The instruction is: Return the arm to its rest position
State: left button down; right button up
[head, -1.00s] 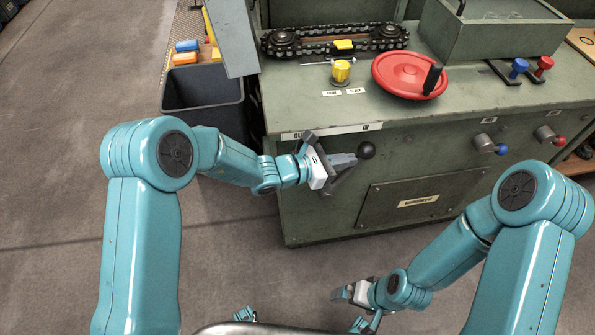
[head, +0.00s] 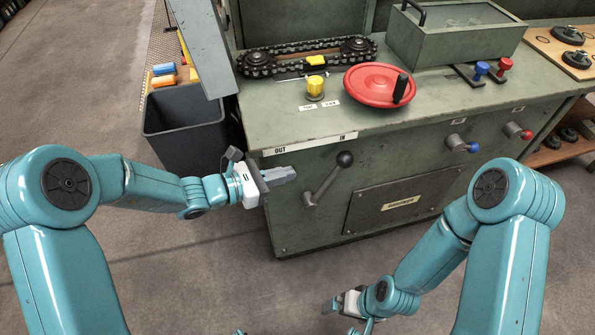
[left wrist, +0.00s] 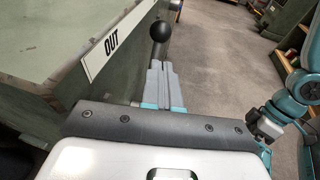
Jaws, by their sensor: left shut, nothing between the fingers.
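My left gripper (head: 282,176) is shut and empty, in front of the green cabinet's left front, with its fingers pointing right. A lever with a black ball knob (head: 345,159) is on the cabinet front, to the right of the fingertips and apart from them in the head view. In the left wrist view the shut fingers (left wrist: 162,85) point up the picture, and the black knob (left wrist: 160,27) shows beyond them. My right gripper (head: 331,304) is low at the bottom of the head view, over the floor; its fingers are too small to read.
The green cabinet (head: 300,228) carries a red handwheel (head: 380,84), a yellow knob (head: 316,87) and a chain drive (head: 305,57). Blue-knobbed and red-knobbed levers are at its right. A dark bin (head: 190,140) stands left of it. The floor in front is clear.

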pick_arm(q)
jog(key=shift+s+a+r, duration=0.2)
jog(key=shift+s+a, duration=0.05)
jog(key=shift+a, duration=0.25)
jog(key=shift+s, duration=0.1)
